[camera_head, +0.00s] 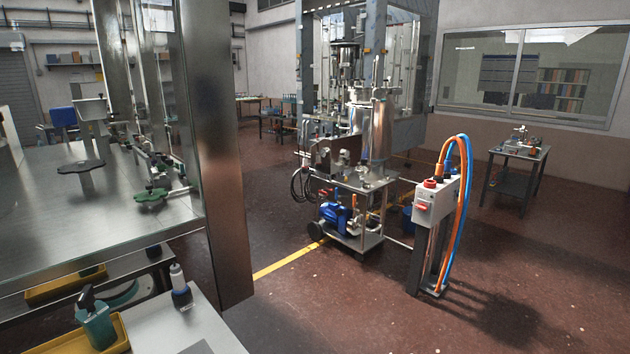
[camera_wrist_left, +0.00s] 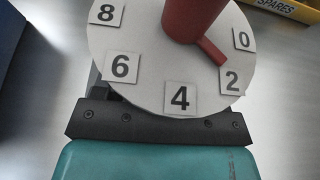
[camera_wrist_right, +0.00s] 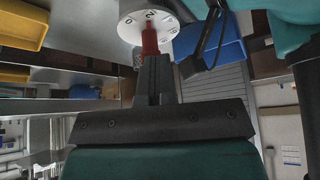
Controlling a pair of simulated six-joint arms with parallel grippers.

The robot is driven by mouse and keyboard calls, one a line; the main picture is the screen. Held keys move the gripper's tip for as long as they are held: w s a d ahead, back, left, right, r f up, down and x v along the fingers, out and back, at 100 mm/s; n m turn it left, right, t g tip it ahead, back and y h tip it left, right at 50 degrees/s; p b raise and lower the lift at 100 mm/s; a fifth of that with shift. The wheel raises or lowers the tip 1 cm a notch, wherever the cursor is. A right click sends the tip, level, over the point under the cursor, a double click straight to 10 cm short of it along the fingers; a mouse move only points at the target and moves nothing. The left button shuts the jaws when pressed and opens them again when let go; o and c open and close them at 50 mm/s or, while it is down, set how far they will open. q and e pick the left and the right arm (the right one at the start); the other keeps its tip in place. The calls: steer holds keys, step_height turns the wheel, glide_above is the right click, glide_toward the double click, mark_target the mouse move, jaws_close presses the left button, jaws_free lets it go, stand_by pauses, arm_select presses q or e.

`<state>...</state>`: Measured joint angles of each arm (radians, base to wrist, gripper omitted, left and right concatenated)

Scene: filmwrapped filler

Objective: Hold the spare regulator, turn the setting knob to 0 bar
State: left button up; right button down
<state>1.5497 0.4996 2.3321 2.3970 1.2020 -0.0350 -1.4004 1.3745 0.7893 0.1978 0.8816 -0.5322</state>
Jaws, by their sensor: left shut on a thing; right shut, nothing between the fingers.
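The spare regulator shows a round white dial (camera_wrist_left: 140,40) with 8, 6, 4, 2 and 0 in the left wrist view. Its red setting knob (camera_wrist_left: 196,18) has a pointer between 2 and 0, closer to 2. My left gripper (camera_wrist_right: 208,40) is shut on the regulator; its fingertips are mostly hidden behind the dial. The dial (camera_wrist_right: 132,26) also shows at the top of the right wrist view. My right gripper (camera_wrist_right: 152,62) is shut and empty, its tips in front of the red knob (camera_wrist_right: 150,38). I cannot tell whether they touch it. The head view does not show the dial.
A yellow bin marked SPARES (camera_wrist_left: 290,8) is at the top right of the left wrist view. A blue bin (camera_wrist_right: 225,52) and a yellow bin (camera_wrist_right: 20,28) show in the right wrist view. A steel bench (camera_head: 100,215) and a wheeled cart (camera_head: 350,180) stand in the room.

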steer(key=shift+w+f, duration=0.2)
steer(key=shift+w, duration=0.65)
steer(key=shift+w+a+f, duration=0.1)
steer(key=shift+w+a, duration=0.05)
steer(key=shift+w, duration=0.2)
steer(key=shift+w+a, duration=0.25)
steer(key=shift+w, duration=0.1)
steer(key=shift+a+r, duration=0.1)
steer(key=shift+r, duration=0.25)
steer(key=shift+w+d, duration=0.1)
steer(key=shift+d, duration=0.1)
steer(key=shift+w+d, duration=0.1)
steer(key=shift+d, duration=0.05)
stand_by(0.3)
